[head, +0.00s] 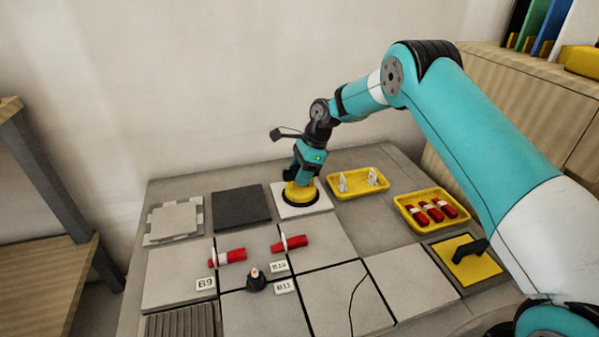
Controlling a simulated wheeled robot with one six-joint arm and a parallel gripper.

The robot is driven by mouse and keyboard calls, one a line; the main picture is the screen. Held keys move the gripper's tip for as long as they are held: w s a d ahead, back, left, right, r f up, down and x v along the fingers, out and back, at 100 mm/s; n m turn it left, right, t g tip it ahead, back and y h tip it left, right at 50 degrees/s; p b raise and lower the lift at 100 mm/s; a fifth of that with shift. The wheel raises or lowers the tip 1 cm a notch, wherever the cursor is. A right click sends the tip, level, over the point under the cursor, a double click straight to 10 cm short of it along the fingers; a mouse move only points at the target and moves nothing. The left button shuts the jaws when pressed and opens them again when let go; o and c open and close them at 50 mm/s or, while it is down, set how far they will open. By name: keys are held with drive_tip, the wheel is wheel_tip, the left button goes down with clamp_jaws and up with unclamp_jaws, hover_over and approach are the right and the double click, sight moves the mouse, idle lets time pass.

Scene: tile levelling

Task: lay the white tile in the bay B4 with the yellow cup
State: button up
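The yellow cup (299,194), with a black rim, stands on the white tile (317,207) at the back middle of the work surface. My gripper (303,178) is directly above the cup and looks shut on its top; the fingertips are small and partly hidden. The cup's rim appears to touch the tile, which lies flat. I cannot tell whether the tile is lifted. No label B4 is readable; the labels I can make out include B9 (205,284) and B11 (285,287).
A dark square (241,207) lies left of the tile, with a pale stack (173,222) beyond. Red-and-white pieces (228,257) and a black cone-like piece (256,281) stand among laid grey tiles.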

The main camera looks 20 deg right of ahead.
drive_tip(key=p+v, duration=0.6)
drive_tip(key=v, duration=1.1)
drive_tip(key=s+a+r+n, duration=0.7)
drive_tip(key=s+r+n, duration=0.1)
drive_tip(key=s+r, duration=0.15)
drive_tip(key=s+a+r+n, duration=0.2)
drive_tip(key=s+n, duration=0.6)
drive_tip(key=s, duration=0.7)
drive_tip(key=s+a+r+n, duration=0.2)
drive_tip(key=s+n, duration=0.7)
drive_tip(key=s, duration=0.7)
wheel_tip(320, 180, up, 27)
drive_tip(key=p, duration=2.7)
drive_tip(key=shift+s+f, duration=0.15)
drive_tip(key=shift+s, duration=0.1)
drive_tip(key=shift+a, duration=0.15)
drive_tip(key=shift+c, duration=0.4)
